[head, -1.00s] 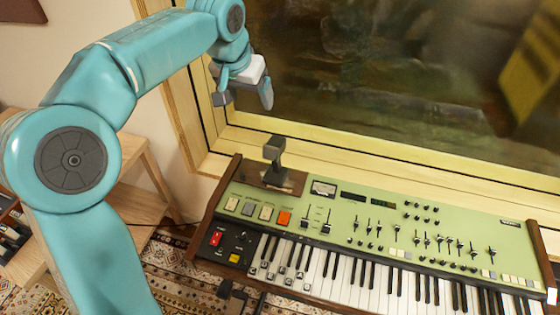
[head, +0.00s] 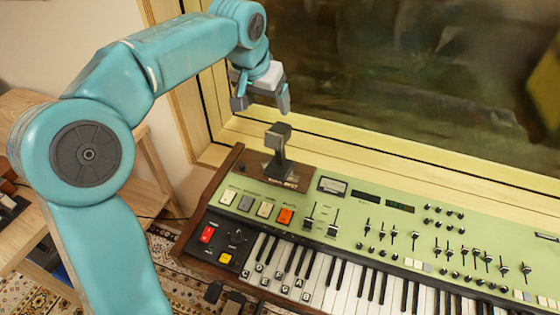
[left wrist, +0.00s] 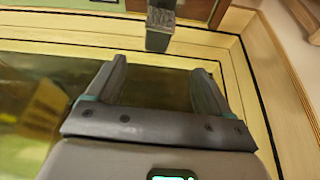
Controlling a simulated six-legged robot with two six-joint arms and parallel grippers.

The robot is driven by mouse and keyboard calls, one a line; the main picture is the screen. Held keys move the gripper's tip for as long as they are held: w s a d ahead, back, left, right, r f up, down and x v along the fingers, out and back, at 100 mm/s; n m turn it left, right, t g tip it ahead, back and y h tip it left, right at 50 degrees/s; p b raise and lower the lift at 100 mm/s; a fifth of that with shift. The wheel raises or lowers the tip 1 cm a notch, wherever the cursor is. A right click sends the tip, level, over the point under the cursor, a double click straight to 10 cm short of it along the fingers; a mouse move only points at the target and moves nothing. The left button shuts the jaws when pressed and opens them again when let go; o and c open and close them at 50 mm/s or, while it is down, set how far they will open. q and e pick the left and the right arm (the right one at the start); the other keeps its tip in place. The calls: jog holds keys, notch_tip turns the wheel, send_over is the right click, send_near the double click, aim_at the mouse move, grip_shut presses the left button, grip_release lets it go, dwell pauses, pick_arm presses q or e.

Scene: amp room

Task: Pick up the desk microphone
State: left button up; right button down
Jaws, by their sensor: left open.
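The desk microphone (head: 278,148) is a dark grey block-shaped head on a short stem. It stands upright on a brown base at the back left corner of the green keyboard. My left gripper (head: 262,105) is open and empty, above and slightly behind the microphone, in front of the window. In the left wrist view the microphone (left wrist: 160,28) shows at the top middle, beyond the two spread fingers (left wrist: 158,82) and apart from them. My right gripper is not in view.
The green keyboard (head: 345,208) with sliders, buttons and keys fills the lower right. A wooden window frame (head: 350,165) runs behind it. A wooden shelf (head: 150,185) stands at the left. A patterned rug (head: 160,255) lies below.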

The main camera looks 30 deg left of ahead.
aim_at(278, 129)
pick_arm(q)
jog(key=x, duration=0.9)
jog(key=shift+f, duration=0.1)
jog(key=x, duration=0.6)
jog(key=shift+w+d+f, duration=0.1)
jog(key=shift+w+d, duration=0.05)
jog(key=shift+d, duration=0.05)
grip_shut()
